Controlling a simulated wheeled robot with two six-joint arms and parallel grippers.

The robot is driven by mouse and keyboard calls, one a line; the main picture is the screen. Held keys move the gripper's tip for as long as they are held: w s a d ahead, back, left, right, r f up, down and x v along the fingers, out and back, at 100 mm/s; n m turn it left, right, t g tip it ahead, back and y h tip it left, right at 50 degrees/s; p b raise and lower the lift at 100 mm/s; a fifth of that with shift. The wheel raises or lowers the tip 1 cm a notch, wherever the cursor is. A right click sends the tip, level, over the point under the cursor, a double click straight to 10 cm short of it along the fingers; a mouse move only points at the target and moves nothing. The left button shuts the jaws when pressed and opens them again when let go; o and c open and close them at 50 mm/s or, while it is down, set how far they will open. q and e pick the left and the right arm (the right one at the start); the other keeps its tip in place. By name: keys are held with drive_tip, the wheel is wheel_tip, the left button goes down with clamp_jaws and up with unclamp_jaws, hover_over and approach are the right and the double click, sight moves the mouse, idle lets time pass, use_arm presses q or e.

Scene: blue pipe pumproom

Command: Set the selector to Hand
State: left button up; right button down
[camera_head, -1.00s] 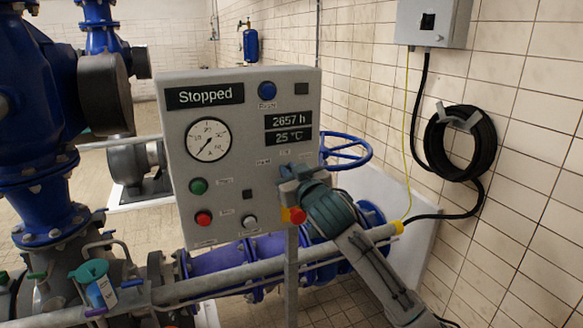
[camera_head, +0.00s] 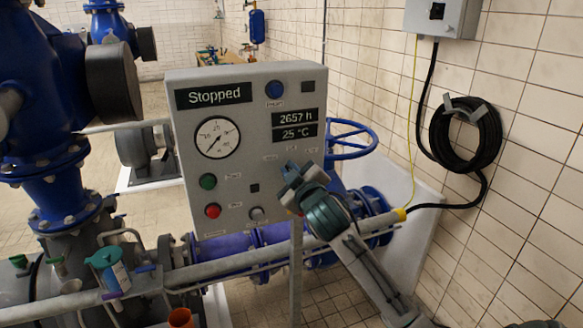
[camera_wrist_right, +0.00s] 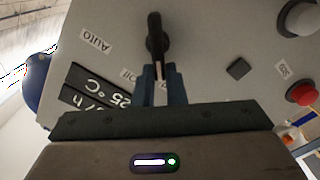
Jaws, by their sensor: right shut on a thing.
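The grey control panel (camera_head: 235,130) stands upright in the middle of the head view, with "Stopped" on its display (camera_head: 213,96). My right gripper (camera_head: 292,174) is at the panel's lower right and hides the selector there. In the right wrist view, the selector (camera_wrist_right: 155,36) is a black lever knob on the panel face. The blue jaws of my right gripper (camera_wrist_right: 159,85) are shut on its near end. An "AUTO" label (camera_wrist_right: 97,40) shows left of the knob; another label beside the jaws is partly hidden. My left gripper is not in view.
Green (camera_head: 208,181) and red (camera_head: 213,211) buttons sit on the panel's lower left. A blue handwheel (camera_head: 350,135) is behind its right edge. A pipe (camera_head: 235,268) crosses below. A coiled black hose (camera_head: 466,134) hangs on the tiled wall.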

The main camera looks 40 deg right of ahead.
idle(0.4)
drive_tip(key=c, duration=1.5)
unclamp_jaws()
drive_tip(key=b+v, duration=0.2)
drive_tip(key=v, duration=0.9)
drive_tip(key=shift+f, duration=0.1)
drive_tip(key=shift+w+d+b, duration=0.1)
drive_tip(key=shift+b, duration=0.2)
